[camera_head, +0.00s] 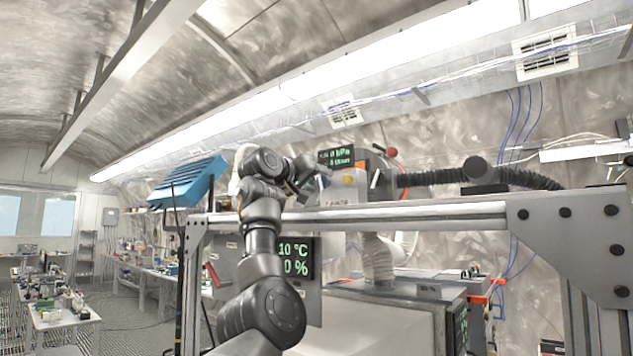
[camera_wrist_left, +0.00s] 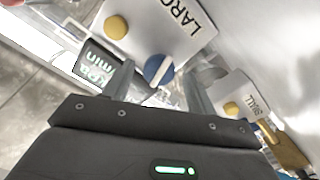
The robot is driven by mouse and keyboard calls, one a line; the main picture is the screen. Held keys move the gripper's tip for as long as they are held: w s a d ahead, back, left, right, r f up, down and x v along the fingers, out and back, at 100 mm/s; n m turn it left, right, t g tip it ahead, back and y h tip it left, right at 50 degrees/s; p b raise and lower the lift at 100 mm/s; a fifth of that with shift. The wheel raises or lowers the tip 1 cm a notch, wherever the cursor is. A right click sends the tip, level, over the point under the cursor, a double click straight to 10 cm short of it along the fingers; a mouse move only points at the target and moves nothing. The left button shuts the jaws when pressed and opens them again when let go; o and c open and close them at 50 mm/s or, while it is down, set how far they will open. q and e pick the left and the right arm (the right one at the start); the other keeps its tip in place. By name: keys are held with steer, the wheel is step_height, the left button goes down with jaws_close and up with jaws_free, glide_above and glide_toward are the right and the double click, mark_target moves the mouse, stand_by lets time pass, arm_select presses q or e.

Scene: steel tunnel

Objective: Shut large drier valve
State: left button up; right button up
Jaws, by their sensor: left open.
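In the left wrist view a round blue valve knob (camera_wrist_left: 158,70) with a pale bar handle across it sits on a white panel (camera_wrist_left: 165,30) lettered "LARG…", the rest cut off. My left gripper (camera_wrist_left: 162,88) is open, its two fingers on either side of the blue knob from this view; I cannot tell whether they touch it. In the head view my left gripper (camera_head: 318,172) is at the instrument box behind the metal rail, small and partly merged with my arm. The blue knob cannot be made out there. My right gripper is not seen.
A yellow knob (camera_wrist_left: 115,27) is on the same panel. A panel labelled "SMALL" (camera_wrist_left: 255,98) with another yellow knob (camera_wrist_left: 231,108) lies to the right. A black corrugated hose (camera_head: 430,180) runs right of the box.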

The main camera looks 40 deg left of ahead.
arm_select(q)
steer(key=shift+s, duration=0.1)
steer(key=shift+s+f+b, duration=0.1)
steer(key=shift+s+b, duration=0.25)
steer(key=shift+b, duration=0.15)
steer(key=s+b, duration=0.5)
steer(key=s, duration=0.4)
steer(key=shift+d, duration=0.1)
steer(key=shift+s, duration=0.45)
